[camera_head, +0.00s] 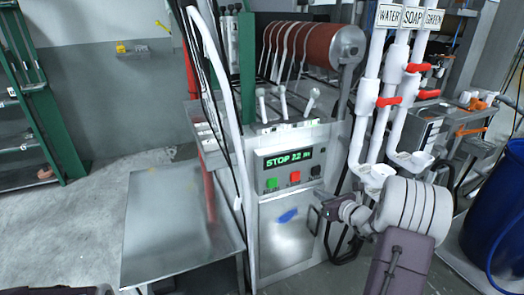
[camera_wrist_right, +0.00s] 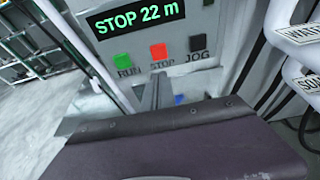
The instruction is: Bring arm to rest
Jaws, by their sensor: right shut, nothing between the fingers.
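My right gripper (camera_head: 318,210) is shut and empty, in front of the machine's lower front panel (camera_head: 284,240), below and right of the buttons. I cannot tell whether it touches the panel. In the right wrist view its closed fingers (camera_wrist_right: 155,92) point towards the panel below the red STOP button (camera_wrist_right: 158,52). The green RUN button (camera_wrist_right: 122,60) is left of it and the black JOG button (camera_wrist_right: 196,44) right. The display (camera_head: 288,158) reads STOP 22 m. A dark piece at the bottom left of the head view may be my left arm; no left gripper shows.
A metal table (camera_head: 165,225) stands left of the machine. White pipes with red valve handles (camera_head: 388,101) rise behind my right arm. A blue barrel (camera_head: 500,215) stands at the right. A red roller (camera_head: 305,45) with webbing is above. Open floor lies at the left.

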